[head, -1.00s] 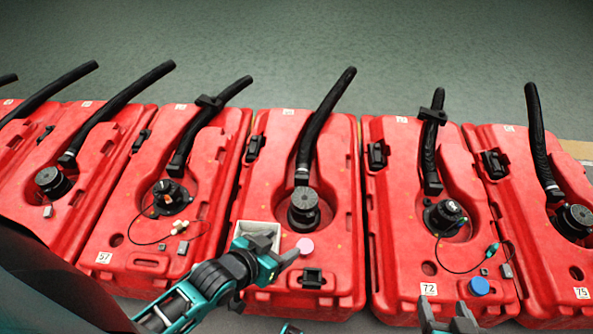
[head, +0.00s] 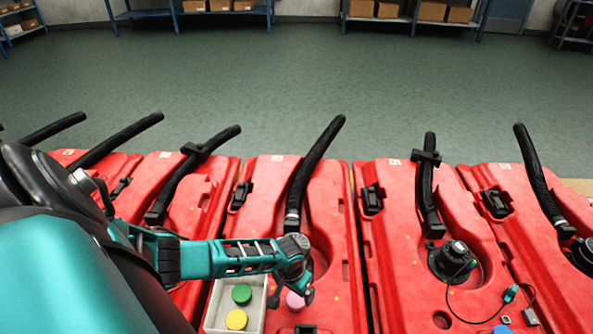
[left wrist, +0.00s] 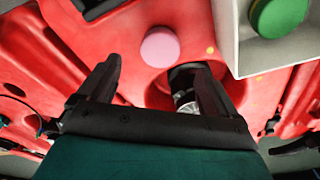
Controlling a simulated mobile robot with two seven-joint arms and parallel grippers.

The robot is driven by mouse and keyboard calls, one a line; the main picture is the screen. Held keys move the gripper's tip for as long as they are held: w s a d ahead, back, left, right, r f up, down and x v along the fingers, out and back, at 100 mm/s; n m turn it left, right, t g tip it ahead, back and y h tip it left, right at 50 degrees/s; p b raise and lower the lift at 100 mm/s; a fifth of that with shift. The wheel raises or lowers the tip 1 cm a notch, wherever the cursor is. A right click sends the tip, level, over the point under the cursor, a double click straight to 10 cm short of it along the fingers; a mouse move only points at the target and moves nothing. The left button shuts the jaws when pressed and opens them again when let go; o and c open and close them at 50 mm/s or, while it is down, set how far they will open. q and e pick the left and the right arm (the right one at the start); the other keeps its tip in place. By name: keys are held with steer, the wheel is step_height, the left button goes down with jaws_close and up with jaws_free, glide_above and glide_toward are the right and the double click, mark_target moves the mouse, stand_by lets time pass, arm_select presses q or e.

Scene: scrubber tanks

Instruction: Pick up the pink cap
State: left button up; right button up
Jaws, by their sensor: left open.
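The pink cap (head: 295,301) lies on the red tank (head: 262,197), just right of a white tray. My left gripper (head: 302,289) is above it and hides part of it in the head view. In the left wrist view the pink cap (left wrist: 160,46) sits beyond the fingertips, roughly centred between the fingers. My left gripper (left wrist: 155,75) is open and empty there, and does not appear to touch the cap. My right gripper is not in view.
The white tray (head: 212,312) holds a green cap (head: 242,294) and a yellow cap (head: 236,320). A black hose (head: 313,170) rises behind my gripper. A blue cap (head: 502,330) lies on the tank to the right. Shelves with boxes stand far back across open floor.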

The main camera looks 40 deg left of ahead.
mark_target(296, 298)
arm_select(q)
steer(key=f, duration=0.1)
steer(key=f+b, duration=0.1)
steer(key=f, duration=0.1)
steer(key=shift+w+f+b, duration=0.25)
steer(key=shift+f+b, duration=0.05)
steer(key=f+b, duration=0.2)
steer(key=f, duration=0.1)
steer(key=shift+w+a+f+b, duration=0.1)
steer(key=shift+w+f+b, duration=0.15)
steer(key=shift+b, duration=0.1)
steer(key=shift+f+b, duration=0.3)
steer(key=shift+f, duration=0.3)
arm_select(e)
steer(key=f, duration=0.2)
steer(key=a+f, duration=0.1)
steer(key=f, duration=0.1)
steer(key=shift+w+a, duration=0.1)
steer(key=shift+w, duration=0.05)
arm_select(q)
steer(key=c, duration=1.2)
steer(key=shift+r, duration=0.15)
